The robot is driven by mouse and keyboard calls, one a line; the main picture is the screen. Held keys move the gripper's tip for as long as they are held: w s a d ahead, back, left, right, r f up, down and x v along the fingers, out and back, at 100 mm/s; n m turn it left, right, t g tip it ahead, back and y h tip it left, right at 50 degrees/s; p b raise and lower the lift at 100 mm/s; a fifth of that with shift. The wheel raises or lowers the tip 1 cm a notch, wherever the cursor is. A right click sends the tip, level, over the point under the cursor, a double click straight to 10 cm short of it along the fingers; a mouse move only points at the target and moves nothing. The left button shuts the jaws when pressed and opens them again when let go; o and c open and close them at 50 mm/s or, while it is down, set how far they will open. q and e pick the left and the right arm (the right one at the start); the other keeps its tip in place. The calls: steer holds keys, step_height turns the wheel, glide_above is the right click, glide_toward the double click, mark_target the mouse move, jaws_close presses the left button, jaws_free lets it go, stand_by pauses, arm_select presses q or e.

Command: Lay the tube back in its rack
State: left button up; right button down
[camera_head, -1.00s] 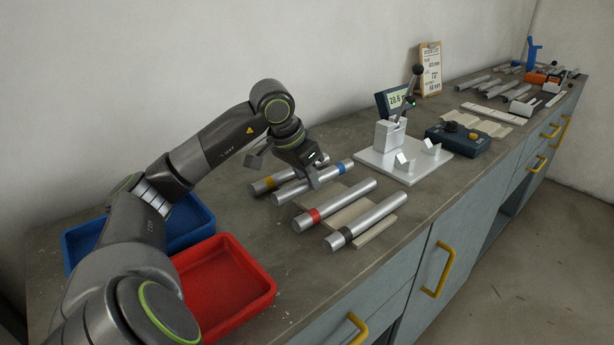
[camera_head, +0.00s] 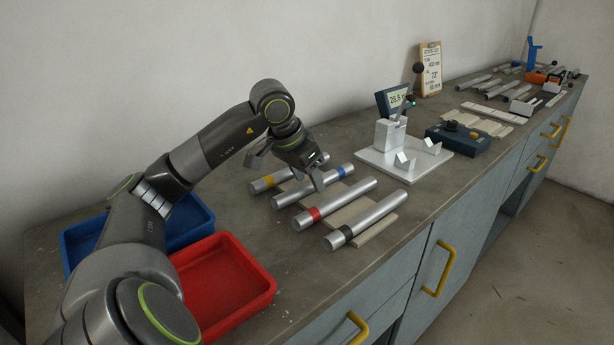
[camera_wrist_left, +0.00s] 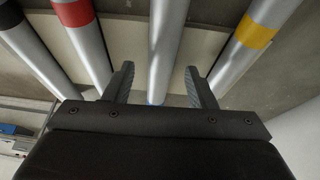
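The silver tube with a blue band (camera_head: 300,193) lies in line with the other banded tubes, across the pale wooden rack strips (camera_head: 376,231). My left gripper (camera_head: 290,172) is above it, pointing down. In the left wrist view this tube (camera_wrist_left: 167,45) runs between my two fingers (camera_wrist_left: 162,85), with a gap on each side. The gripper is open and holds nothing. The blue band is only just visible there, at the gripper's edge. My right gripper is not in view.
A yellow-banded tube (camera_head: 265,184) lies on the wall side; red-banded (camera_head: 311,215) and black-banded (camera_head: 337,239) tubes lie on the front side. Blue (camera_head: 188,226) and red (camera_head: 262,290) trays stand at left. A measuring stand (camera_head: 405,166) is farther along the bench.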

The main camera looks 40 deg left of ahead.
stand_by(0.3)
arm_select(q)
steer(key=v, duration=1.7)
steer(key=shift+r, duration=0.2)
